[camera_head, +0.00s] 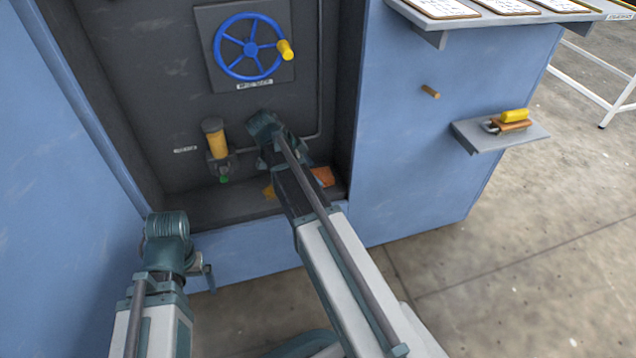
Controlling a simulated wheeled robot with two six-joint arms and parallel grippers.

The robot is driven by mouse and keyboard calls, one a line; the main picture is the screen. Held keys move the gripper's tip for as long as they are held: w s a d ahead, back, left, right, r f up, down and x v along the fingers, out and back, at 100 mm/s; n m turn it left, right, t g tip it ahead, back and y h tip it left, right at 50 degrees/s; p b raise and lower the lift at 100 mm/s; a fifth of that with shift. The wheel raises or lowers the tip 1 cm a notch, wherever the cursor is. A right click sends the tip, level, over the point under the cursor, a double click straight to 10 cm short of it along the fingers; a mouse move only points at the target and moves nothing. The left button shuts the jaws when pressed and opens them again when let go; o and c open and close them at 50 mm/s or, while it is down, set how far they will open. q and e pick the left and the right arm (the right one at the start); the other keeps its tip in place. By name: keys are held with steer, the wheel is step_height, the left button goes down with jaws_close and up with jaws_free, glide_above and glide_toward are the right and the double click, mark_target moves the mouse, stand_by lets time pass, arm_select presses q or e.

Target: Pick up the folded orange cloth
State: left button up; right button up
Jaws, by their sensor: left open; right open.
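A flat orange piece (323,177), which looks like the folded orange cloth, lies on the floor of the dark recess. My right forearm crosses in front of it and hides part of it. A smaller yellow-orange patch (269,191) shows left of the forearm; I cannot tell whether it is the same cloth. My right gripper (263,163) is inside the recess, above the patch, open and mostly hidden by its own wrist and forearm. My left gripper (208,278) is open, outside the recess by the blue front panel, apart from the cloth.
The recess back wall carries a blue handwheel (250,47), a yellow-topped fitting (215,140) and a pipe. A blue side wall (50,180) stands left.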

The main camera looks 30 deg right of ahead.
steer(key=shift+b+x, duration=0.55)
steer(key=shift+x, duration=0.65)
arm_select(q)
steer(key=shift+f, duration=0.9)
arm_select(e)
steer(key=shift+a, duration=0.1)
steer(key=shift+c, duration=0.2)
steer(key=c, duration=1.1)
steer(key=shift+c, duration=0.2)
steer(key=shift+r, duration=0.15)
steer(key=shift+r+p, duration=0.8)
steer(key=shift+p, duration=0.2)
step_height(320, 180, up, 2)
steer(key=shift+r+p, duration=0.1)
steer(key=shift+p, duration=0.9)
arm_select(q)
step_height(320, 180, up, 5)
steer(key=shift+p, duration=0.6)
arm_select(e)
steer(key=s+a, duration=0.1)
steer(key=s, duration=0.6)
steer(key=s+a+r, duration=0.1)
steer(key=s+a, duration=0.1)
steer(key=s, duration=0.6)
steer(key=shift+s+a, duration=0.3)
